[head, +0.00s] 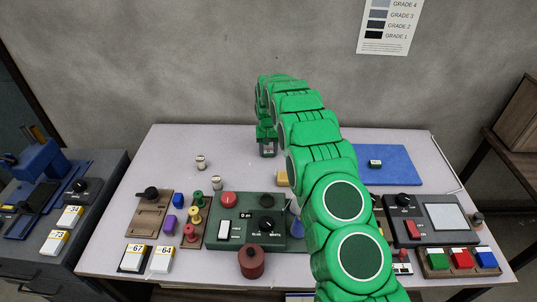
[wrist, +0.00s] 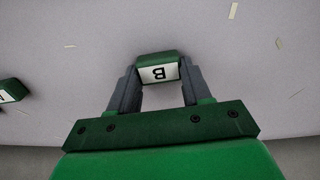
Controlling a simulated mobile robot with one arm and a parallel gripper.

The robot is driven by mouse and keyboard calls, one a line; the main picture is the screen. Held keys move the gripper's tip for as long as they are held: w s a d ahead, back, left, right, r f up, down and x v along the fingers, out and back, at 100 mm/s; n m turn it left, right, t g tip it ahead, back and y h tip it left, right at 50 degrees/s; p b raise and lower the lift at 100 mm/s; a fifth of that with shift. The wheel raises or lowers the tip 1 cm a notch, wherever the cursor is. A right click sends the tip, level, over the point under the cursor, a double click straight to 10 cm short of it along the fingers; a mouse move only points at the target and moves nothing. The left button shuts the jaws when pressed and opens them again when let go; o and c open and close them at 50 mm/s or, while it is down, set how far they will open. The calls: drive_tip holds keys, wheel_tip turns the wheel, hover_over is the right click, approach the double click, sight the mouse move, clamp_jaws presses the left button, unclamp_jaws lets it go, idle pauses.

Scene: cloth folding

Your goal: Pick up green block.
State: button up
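In the wrist view a green block (wrist: 157,60) with a white face bearing an upside-down "B" sits between the two fingertips. My gripper (wrist: 158,75) has a finger against each side of it, with no visible gap. In the head view my gripper (head: 267,150) points down at the back middle of the table; the block there is small and hard to make out. I cannot tell whether the block is raised off the table. A second green block with a white lettered face (wrist: 9,91) is cut off at the wrist view's left edge.
A small dark green block with a light face (head: 375,163) lies on a blue mat (head: 405,170) at right. A green control panel (head: 240,222), several knobs and colored blocks fill the front.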

sight(269, 153)
drive_tip(key=shift+c, duration=1.3)
drive_tip(key=shift+r, duration=1.5)
drive_tip(key=shift+s+d+r, duration=0.1)
drive_tip(key=shift+s+r, duration=0.5)
drive_tip(key=shift+r, duration=0.2)
drive_tip(key=s+d+r, duration=0.2)
drive_tip(key=s+r, duration=0.6)
drive_tip(key=s, duration=0.4)
drive_tip(key=shift+s+d+r, duration=0.2)
drive_tip(key=shift+d+r, duration=0.05)
drive_tip(key=shift+d, duration=0.15)
drive_tip(key=shift+d, duration=0.1)
